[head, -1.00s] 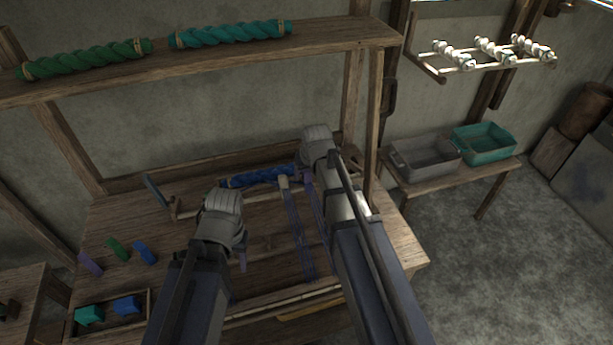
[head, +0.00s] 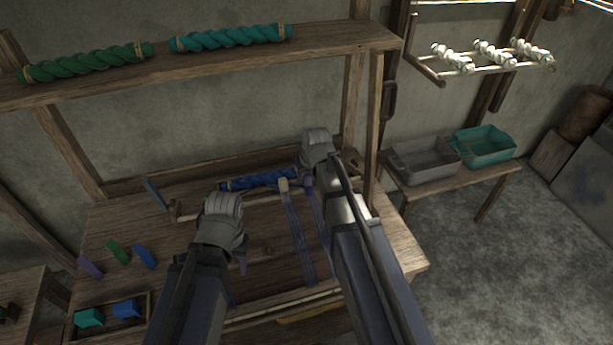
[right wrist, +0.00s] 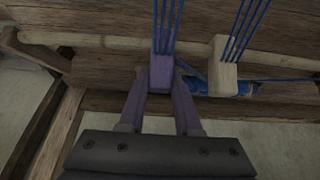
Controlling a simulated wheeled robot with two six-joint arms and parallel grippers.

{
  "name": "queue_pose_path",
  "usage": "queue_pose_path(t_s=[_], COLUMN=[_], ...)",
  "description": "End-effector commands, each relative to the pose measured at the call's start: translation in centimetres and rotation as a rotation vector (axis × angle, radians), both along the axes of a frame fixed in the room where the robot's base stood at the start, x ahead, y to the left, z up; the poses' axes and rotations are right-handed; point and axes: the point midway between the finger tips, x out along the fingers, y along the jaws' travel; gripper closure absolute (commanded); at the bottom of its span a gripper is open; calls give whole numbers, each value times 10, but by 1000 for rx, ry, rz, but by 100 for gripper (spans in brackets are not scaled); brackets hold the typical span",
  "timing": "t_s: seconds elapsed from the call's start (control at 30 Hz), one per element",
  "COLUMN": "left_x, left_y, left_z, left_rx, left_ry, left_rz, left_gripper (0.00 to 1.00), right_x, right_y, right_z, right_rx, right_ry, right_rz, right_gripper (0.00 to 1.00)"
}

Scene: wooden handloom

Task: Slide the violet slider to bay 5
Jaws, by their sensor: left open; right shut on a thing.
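The violet slider (right wrist: 161,73) sits on the pale rod (right wrist: 100,40), with blue threads running from it in the right wrist view. My right gripper (right wrist: 161,90) is shut on it, one finger on each side. In the head view, the violet slider (head: 309,183) is mostly hidden by my right gripper and wrist. A cream slider (right wrist: 222,66) with its own blue threads is on the same rod, close beside the violet one and apart from it; it also shows in the head view (head: 284,185). My left gripper (head: 242,264) hangs over the loom table, holding nothing visible. Bay marks cannot be made out.
A blue yarn roll (head: 258,180) lies behind the rod. Violet, green (head: 118,252) and blue pieces lie at the table's left, near a tray (head: 108,304) with coloured blocks. A loom post (head: 374,130) rises just right of my right gripper.

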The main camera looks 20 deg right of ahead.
Motion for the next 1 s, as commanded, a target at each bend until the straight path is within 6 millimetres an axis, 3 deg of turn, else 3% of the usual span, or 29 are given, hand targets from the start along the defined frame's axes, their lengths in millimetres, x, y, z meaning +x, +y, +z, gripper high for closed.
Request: queue_pose_path(t_s=[0.77,1.0], left_x=[0,0], left_y=[0,0], left_z=[0,0], left_rx=[0,0], left_ry=[0,0], left_rz=[0,0], left_gripper=[50,50], right_x=[0,2], right_y=[-1,-45], right_z=[0,0], right_rx=[0,0], right_ry=[0,0], right_rz=[-1,-4], right_gripper=[100,100])
